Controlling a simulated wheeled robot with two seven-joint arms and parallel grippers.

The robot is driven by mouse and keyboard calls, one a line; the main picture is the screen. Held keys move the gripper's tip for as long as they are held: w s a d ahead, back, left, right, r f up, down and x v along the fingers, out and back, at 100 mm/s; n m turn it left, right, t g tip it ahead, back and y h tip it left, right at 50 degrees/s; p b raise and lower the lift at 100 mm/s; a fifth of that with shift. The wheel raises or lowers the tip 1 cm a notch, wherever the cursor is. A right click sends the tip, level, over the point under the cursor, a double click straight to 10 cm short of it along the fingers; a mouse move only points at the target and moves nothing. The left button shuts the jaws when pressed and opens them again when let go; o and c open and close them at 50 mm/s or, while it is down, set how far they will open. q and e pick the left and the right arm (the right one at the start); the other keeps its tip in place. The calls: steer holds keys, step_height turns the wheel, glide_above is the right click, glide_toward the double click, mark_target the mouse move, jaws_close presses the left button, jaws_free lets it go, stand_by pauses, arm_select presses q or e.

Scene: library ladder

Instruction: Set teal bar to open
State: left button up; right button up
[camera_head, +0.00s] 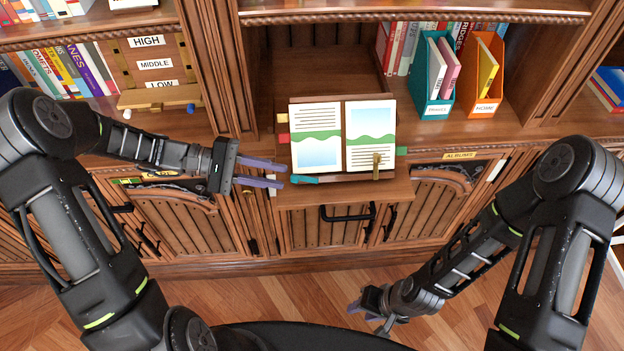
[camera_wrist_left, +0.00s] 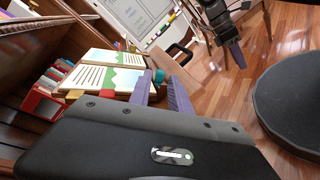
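The teal bar (camera_head: 304,179) lies along the lower edge of the open book (camera_head: 343,135), with its teal end at the left and a thin grey length running right. The book rests on a pull-out wooden stand (camera_head: 345,193). A brass piece (camera_head: 377,165) stands at the book's lower right. My left gripper (camera_head: 284,176) is open and empty, its purple fingertips just left of the teal end. In the left wrist view the teal end (camera_wrist_left: 159,76) shows just beyond the fingers, apart from them as far as I can see. My right gripper (camera_head: 369,317) is low over the floor, fingers apart and empty.
A board marked HIGH, MIDDLE, LOW (camera_head: 152,65) stands at the left. Teal (camera_head: 437,90) and orange (camera_head: 482,85) file holders stand right of the book. A black handle (camera_head: 347,214) is below the stand. The floor in front is clear.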

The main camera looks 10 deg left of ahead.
mark_target(299, 180)
arm_select(q)
steer(key=p+x, duration=0.2)
steer(key=x, duration=0.5)
steer(key=shift+w+d+f, duration=0.1)
steer(key=shift+d+f, duration=0.05)
steer(key=shift+d, duration=0.2)
jaws_close()
